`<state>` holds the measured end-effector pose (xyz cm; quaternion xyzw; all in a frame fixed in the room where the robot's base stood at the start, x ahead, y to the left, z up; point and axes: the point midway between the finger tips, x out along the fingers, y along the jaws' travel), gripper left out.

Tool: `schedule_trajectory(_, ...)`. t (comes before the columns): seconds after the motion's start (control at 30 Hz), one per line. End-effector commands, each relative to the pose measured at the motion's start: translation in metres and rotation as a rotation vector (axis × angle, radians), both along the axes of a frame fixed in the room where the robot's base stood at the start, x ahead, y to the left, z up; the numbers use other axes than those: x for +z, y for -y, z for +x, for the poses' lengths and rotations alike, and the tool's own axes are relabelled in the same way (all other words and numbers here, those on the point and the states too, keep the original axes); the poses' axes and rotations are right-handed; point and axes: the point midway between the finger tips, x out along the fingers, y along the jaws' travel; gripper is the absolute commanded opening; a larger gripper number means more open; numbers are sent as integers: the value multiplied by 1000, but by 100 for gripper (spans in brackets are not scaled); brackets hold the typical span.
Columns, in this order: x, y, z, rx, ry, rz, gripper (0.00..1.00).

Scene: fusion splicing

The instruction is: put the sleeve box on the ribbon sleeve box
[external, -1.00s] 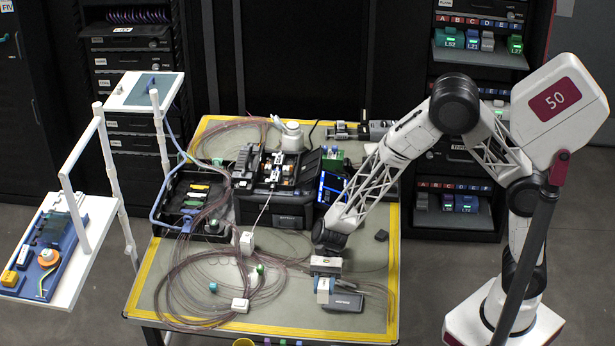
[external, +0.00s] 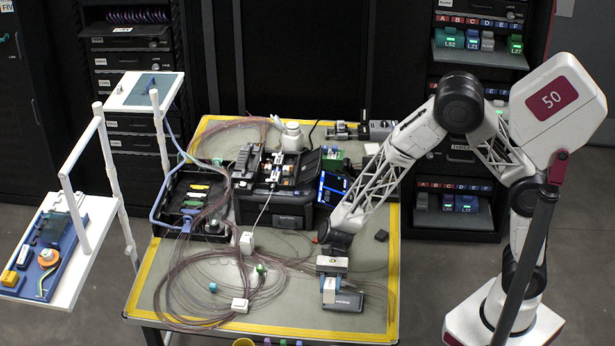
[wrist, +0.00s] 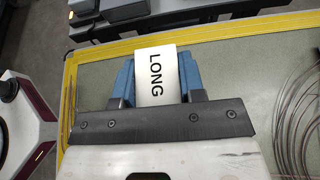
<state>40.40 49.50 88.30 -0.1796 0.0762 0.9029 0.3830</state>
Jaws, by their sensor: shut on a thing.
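My gripper (external: 329,284) is shut on a white box, the sleeve box (wrist: 156,76), with its two blue fingers on either side. In the wrist view the box's face reads LONG. In the external view the box shows as a pale block (external: 328,291) between the fingers, pointing down. A flat dark grey box with small pale lettering (external: 352,301), which looks like the ribbon sleeve box, lies on the mat close to the fingers. The held box covers its left part in the external view. I cannot tell whether the two touch. The grey box does not show in the wrist view.
Looped thin cables (external: 190,290) cover the mat's left half, with a white block (external: 240,305) among them. A black splicer (external: 280,205) stands behind. A small dark block (external: 381,236) lies to the right. The mat's yellow border (external: 270,329) runs near the front.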

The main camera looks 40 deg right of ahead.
Motion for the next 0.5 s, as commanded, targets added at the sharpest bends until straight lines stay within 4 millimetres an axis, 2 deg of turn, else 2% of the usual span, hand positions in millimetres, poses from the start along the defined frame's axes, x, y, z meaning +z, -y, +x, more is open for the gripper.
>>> schedule_trajectory(0.27, 1, 3, 1, -5, 0, 0, 13)
schedule_trajectory(0.5, 8, 24, 10, -35, 0, 0, 13)
